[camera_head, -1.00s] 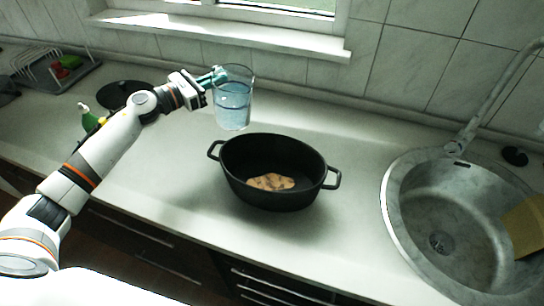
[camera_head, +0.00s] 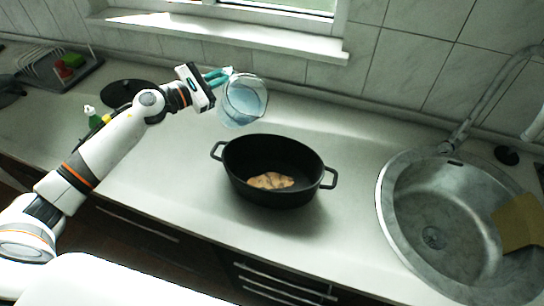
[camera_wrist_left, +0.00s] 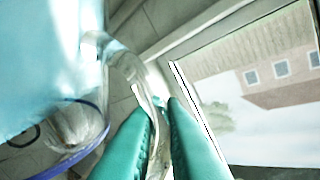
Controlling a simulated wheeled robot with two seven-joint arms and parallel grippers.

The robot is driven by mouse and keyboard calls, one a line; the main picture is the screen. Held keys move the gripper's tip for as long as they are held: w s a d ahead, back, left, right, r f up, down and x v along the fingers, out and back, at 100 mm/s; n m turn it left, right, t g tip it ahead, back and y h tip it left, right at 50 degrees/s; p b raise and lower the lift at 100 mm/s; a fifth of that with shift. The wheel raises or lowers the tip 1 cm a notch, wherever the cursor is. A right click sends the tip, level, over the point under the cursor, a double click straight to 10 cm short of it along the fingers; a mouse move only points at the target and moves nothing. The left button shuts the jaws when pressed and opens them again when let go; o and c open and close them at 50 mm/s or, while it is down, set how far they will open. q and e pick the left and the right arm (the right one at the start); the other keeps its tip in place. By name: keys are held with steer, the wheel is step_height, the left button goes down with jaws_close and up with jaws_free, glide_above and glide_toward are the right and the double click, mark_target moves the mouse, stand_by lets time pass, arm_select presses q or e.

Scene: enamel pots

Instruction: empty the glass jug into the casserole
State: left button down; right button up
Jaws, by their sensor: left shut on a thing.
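The clear glass jug (camera_head: 243,100) holds bluish liquid and is tilted, its mouth turned toward the front right, above and behind the casserole. My left gripper (camera_head: 222,76) is shut on the jug at its left side. In the left wrist view its green fingers (camera_wrist_left: 158,130) close on the glass handle (camera_wrist_left: 135,75). The black oval casserole (camera_head: 275,171) stands upright on the counter with a handle at each end. A brownish lump (camera_head: 270,181) lies on its floor. I see no stream between jug and casserole. My right gripper is not in view.
A round steel sink (camera_head: 392,200) with a tap (camera_head: 488,92) and a yellow cloth-like piece (camera_head: 519,222) is at the right. A dark lid-like disc (camera_head: 122,92), green bottle (camera_head: 91,114) and dish rack (camera_head: 50,65) are at the left. The counter (camera_head: 160,190) left of the casserole is clear.

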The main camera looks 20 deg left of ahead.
mark_target(237, 84)
arm_select(q)
steer(key=shift+d+r+m, duration=0.2)
steer(key=shift+r+m, duration=0.1)
steer(key=shift+r, duration=0.05)
steer(key=shift+s+d+f, duration=0.1)
steer(key=shift+f, duration=0.1)
steer(key=shift+s+d+f+m, duration=0.25)
steer(key=shift+d+f+m, duration=0.05)
steer(key=shift+m, duration=0.4)
steer(key=shift+s+d+r+m, duration=0.2)
steer(key=shift+d+m, duration=0.1)
steer(key=shift+m, duration=0.2)
steer(key=shift+s+d+r+m+p, duration=0.15)
steer(key=shift+d+m+p, duration=0.1)
steer(key=shift+m+p, duration=0.25)
steer(key=shift+s+d+r+m+p, duration=0.1)
steer(key=shift+s+d+m+p, duration=0.4)
steer(key=shift+m, duration=0.35)
steer(key=shift+s+d+r+m+p, duration=0.1)
steer(key=shift+s+d+m+p, duration=0.15)
steer(key=shift+d+m+p, duration=0.35)
stand_by(0.5)
steer(key=shift+s+d+m, duration=0.1)
steer(key=shift+d+m, duration=0.15)
steer(key=shift+m, duration=0.1)
